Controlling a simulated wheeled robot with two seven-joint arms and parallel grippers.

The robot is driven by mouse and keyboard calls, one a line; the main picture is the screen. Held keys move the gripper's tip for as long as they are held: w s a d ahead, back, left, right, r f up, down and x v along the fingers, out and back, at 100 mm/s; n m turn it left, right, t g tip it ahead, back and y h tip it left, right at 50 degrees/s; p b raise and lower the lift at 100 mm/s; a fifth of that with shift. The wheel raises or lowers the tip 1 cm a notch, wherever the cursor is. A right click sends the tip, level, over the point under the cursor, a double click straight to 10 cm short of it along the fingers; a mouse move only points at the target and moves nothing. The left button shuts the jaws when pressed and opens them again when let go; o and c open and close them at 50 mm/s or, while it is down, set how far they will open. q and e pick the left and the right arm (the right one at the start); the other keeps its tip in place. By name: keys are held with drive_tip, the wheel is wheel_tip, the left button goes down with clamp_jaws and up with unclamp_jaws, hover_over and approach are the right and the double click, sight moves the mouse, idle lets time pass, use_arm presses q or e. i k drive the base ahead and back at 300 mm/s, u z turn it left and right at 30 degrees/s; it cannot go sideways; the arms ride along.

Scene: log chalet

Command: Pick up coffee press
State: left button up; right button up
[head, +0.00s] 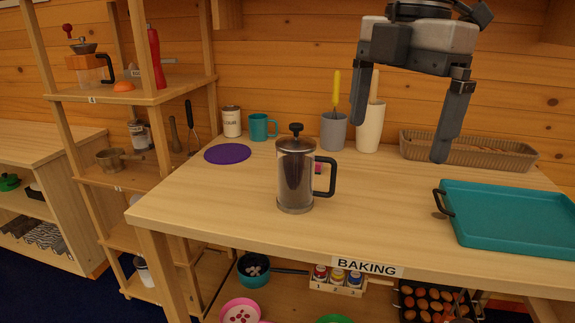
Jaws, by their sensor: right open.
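The coffee press (294,180) stands upright near the middle of the wooden table (215,205). It has a clear and metal body, a black plunger knob on top and a black handle on its right side. My right gripper (400,140) is open and empty. It hangs fingers down, above and to the right of the press, in front of the utensil holders. It touches nothing that I can see. My left gripper is not in view.
A teal tray (515,222) lies at the right and a wicker basket (470,152) behind it. A purple mat (227,154), teal mug (260,127), white canister (231,121), grey holder (333,131) and cream holder (370,130) stand behind. Table front left is clear.

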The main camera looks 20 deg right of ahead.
sight(296, 159)
drive_tip(key=i, duration=1.15)
